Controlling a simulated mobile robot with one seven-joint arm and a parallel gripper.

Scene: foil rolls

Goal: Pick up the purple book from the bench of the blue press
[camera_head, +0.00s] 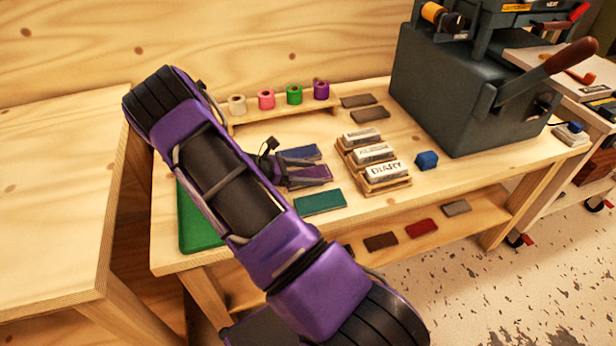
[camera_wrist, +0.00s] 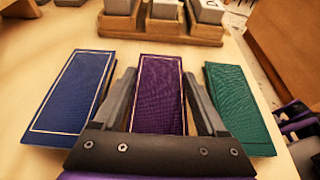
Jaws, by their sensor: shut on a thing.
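The purple book (camera_wrist: 161,92) lies between the blue book (camera_wrist: 75,95) and the teal book (camera_wrist: 240,108) in the wrist view. My gripper (camera_wrist: 159,76) is shut on it, one finger along each long side. In the head view the purple book (camera_head: 314,171) is partly hidden by my gripper (camera_head: 303,180). It is low at the bench (camera_head: 400,205); I cannot tell whether it still touches the wood. The dark blue-grey press (camera_head: 440,90) with a brown-handled lever stands at the bench's right end.
A wooden holder (camera_head: 388,187) with labelled grey blocks, one reading DIARY, stands right of the books. A small blue block (camera_head: 427,160) sits beyond it. Foil rolls, including a green one (camera_head: 294,94), stand on a raised shelf behind. A green mat (camera_head: 194,232) lies left.

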